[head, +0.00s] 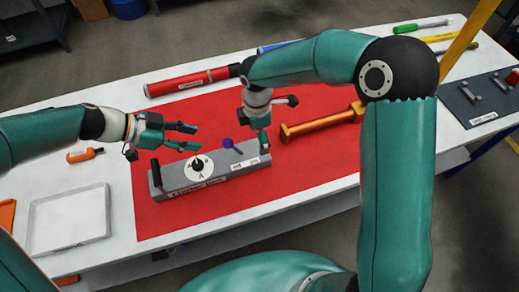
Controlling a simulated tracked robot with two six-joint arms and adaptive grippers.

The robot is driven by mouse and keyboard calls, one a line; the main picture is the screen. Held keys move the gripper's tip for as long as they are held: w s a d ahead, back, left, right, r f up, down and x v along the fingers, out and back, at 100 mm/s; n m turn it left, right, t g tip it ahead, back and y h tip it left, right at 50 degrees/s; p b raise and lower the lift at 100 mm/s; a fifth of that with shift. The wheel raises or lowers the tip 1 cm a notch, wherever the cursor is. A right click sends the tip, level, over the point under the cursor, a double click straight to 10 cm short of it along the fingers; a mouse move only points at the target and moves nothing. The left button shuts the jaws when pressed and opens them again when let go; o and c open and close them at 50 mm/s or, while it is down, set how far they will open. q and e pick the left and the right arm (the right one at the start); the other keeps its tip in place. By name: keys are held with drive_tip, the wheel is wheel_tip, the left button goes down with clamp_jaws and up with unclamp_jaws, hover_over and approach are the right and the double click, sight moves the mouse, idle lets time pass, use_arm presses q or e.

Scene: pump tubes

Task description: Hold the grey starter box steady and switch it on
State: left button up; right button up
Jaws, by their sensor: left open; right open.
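The grey starter box (215,188) lies on the red mat (180,222). It has a white dial (199,168) with a black pointer, a small lever with a purple knob (228,143), and an upright dark handle (155,173) at its left end. My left gripper (195,137) is open and empty, its fingers pointing right above the box's dial side. My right gripper (263,122) is open and points down over the box's right end, close to the post there. I cannot tell whether it touches that post.
A red cylindrical tool (190,82) and an orange bar (320,124) lie behind and right of the box. A white tray (70,220) and an orange-handled tool (85,154) are at left. A dark panel (485,100) is at far right. The mat's front is clear.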

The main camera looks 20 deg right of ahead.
sight(257, 150)
wheel_tip(257, 150, down, 9)
drive_tip(key=shift+f, duration=0.1)
idle(0.4)
